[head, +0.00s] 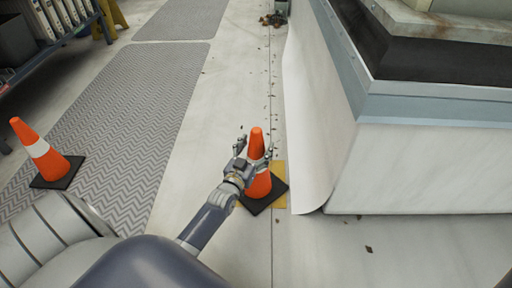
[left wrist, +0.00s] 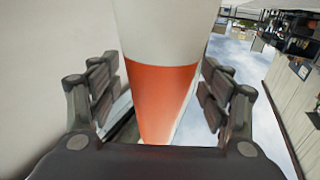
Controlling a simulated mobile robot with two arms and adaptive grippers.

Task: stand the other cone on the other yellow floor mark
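An orange cone with a white band (head: 260,185) stands upright on its black base over a yellow floor mark (head: 279,171). The base covers most of the mark and is turned relative to it; yellow shows at its edges. My left gripper (head: 254,153) is at the cone's upper part, fingers on either side. In the left wrist view the cone (left wrist: 165,95) is between the open fingers, with narrow gaps beside it. A second orange cone (head: 48,158) stands at the left, by the grey mat. My right gripper is not in view.
A large white unit (head: 420,165) with a loose panel edge stands close to the right of the cone. A grey patterned mat (head: 135,100) lies on the left. A shelf (head: 55,45) stands at the upper left.

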